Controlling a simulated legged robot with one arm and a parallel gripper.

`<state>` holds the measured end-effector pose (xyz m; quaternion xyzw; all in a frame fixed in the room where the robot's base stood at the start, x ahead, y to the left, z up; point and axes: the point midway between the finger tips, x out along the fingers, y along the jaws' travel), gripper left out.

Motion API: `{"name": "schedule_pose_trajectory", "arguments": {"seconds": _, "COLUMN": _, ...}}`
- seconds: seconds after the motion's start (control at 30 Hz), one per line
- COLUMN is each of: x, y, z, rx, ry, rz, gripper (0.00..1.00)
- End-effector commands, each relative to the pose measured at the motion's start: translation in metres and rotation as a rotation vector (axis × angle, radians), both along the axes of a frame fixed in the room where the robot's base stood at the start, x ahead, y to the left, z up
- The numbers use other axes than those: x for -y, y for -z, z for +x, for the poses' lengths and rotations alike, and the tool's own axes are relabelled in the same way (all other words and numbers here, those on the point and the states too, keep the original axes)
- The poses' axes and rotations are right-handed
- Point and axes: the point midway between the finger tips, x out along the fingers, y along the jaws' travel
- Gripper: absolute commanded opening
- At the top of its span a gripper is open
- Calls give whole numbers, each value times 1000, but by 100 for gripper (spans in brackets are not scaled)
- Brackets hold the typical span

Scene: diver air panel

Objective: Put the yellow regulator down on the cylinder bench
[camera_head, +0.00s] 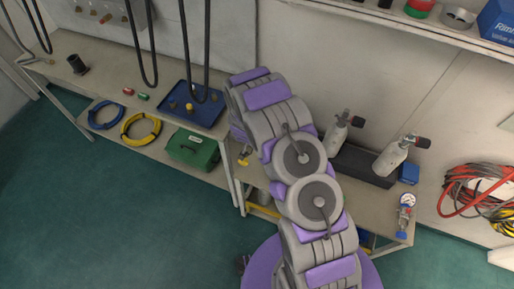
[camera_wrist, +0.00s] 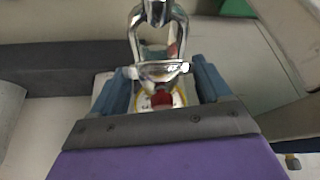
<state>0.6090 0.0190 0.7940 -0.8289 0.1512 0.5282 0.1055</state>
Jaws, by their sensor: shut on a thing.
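In the wrist view my gripper (camera_wrist: 158,84) has its two blue fingers closed on the yellow regulator (camera_wrist: 164,98). The regulator shows a chrome yoke, a yellow rim and a red centre. Its yoke points away from my wrist, over pale bench surface. I cannot tell whether it touches that surface. In the head view my arm hides the gripper. A small yellow and metal piece (camera_head: 245,155) shows beside my arm at the bench's left end; it may be part of the regulator. The cylinder bench (camera_head: 378,218) lies behind and right of my arm.
Two grey cylinders (camera_head: 393,158) lean in a black rack (camera_head: 360,165) on the bench. A blue regulator with a gauge (camera_head: 406,205) lies near its right end. The left bench holds a blue tray (camera_head: 205,112); a green case (camera_head: 193,150) sits below. Open floor is at front left.

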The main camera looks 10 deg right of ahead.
Motion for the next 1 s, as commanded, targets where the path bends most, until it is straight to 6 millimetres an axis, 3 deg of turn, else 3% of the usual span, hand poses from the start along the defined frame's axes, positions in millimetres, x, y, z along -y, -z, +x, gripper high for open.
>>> {"name": "schedule_pose_trajectory", "arguments": {"seconds": 0.33, "x": 12, "y": 42, "z": -14, "rx": 4, "ry": 70, "rz": -6, "gripper": 19}}
{"name": "schedule_pose_trajectory", "arguments": {"seconds": 0.6, "x": 23, "y": 54, "z": -17, "rx": 11, "ry": 91, "rz": -4, "gripper": 19}}
{"name": "schedule_pose_trajectory", "arguments": {"seconds": 1.0, "x": 20, "y": 74, "z": -17, "rx": 11, "ry": 91, "rz": -7, "gripper": 19}}
